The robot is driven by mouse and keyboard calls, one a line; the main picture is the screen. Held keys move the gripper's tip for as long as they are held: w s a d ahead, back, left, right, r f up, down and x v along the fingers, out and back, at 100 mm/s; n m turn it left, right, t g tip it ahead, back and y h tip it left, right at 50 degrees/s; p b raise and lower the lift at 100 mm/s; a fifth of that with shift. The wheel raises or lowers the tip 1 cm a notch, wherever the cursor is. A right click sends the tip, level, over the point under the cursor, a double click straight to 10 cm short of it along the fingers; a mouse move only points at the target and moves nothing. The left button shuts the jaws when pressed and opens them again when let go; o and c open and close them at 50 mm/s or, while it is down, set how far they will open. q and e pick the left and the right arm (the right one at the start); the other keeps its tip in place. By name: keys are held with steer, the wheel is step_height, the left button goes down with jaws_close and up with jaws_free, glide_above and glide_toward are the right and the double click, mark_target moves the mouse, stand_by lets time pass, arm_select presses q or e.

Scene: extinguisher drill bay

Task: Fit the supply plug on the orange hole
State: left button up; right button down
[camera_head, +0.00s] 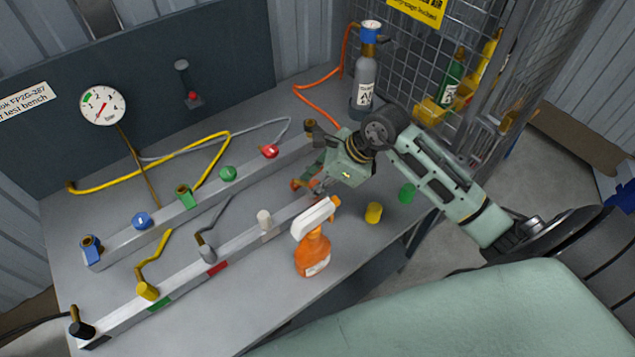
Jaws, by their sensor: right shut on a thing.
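My right gripper (308,185) reaches in from the right, low over the bench near the right end of the front rail (235,250). It is shut on a small orange-brown piece (298,185), which I take to be the supply plug; the fingers and wrist hide most of it. An orange hose (312,94) runs from beside the gas cylinder toward my right wrist, where it is lost from view. The orange hole cannot be made out; the rail's right end is partly covered by the gripper and a spray bottle. My left gripper is not in view.
An orange spray bottle with a white head (312,250) stands just in front of the gripper. The grey cylinder (364,80) stands behind my wrist. Yellow (373,212) and green (407,193) caps sit to the right. The back rail (160,226) carries several coloured fittings.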

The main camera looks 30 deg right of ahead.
steer(key=c, duration=1.5)
jaws_free()
steer(key=v, duration=1.2)
